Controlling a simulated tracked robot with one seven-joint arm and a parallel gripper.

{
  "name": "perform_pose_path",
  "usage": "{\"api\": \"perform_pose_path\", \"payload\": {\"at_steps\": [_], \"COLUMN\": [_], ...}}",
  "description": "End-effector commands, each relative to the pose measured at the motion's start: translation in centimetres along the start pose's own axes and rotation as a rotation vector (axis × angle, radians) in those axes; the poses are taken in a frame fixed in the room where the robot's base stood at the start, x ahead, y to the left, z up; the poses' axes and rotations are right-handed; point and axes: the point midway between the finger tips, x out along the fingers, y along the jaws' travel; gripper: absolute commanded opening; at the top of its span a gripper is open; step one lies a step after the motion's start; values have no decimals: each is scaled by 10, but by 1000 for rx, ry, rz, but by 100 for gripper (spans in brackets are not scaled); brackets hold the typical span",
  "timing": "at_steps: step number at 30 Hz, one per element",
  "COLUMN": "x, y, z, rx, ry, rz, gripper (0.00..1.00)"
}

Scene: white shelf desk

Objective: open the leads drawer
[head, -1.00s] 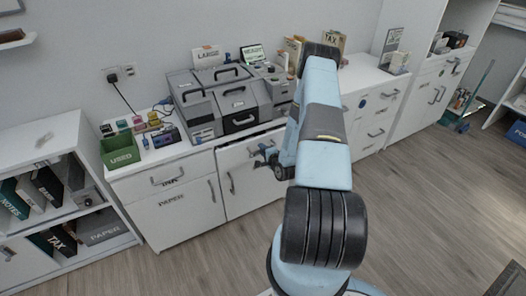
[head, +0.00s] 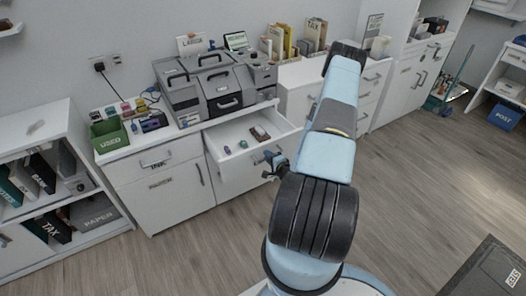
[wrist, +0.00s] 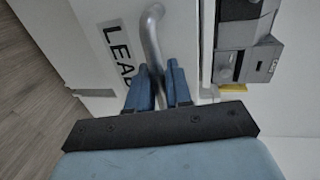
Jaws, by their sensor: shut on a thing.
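The leads drawer (head: 232,172) is pulled out of the white desk, and its open inside shows in the head view. Its front, with a partly hidden "LEADS" label (wrist: 118,45), shows in the wrist view. The metal bar handle (wrist: 152,38) passes between the two blue fingers of my gripper (wrist: 158,88). My gripper is shut on the handle. In the head view my gripper (head: 272,164) is at the drawer's front, with the handle mostly hidden by it and my arm.
Several small items, including a brown one (head: 260,134), lie in the drawer. A grey toolbox-like case (head: 210,86) and a green "USED" bin (head: 110,134) stand on the desktop. A bookshelf (head: 62,125) is at left.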

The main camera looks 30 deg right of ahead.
Motion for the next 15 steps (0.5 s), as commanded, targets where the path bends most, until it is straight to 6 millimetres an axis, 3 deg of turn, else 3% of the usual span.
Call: {"api": "perform_pose_path", "payload": {"at_steps": [6, 15], "x": [-18, -21], "y": [7, 8], "z": [2, 2], "rx": [3, 2], "ry": [-3, -3], "rz": [9, 9], "gripper": [0, 0]}}
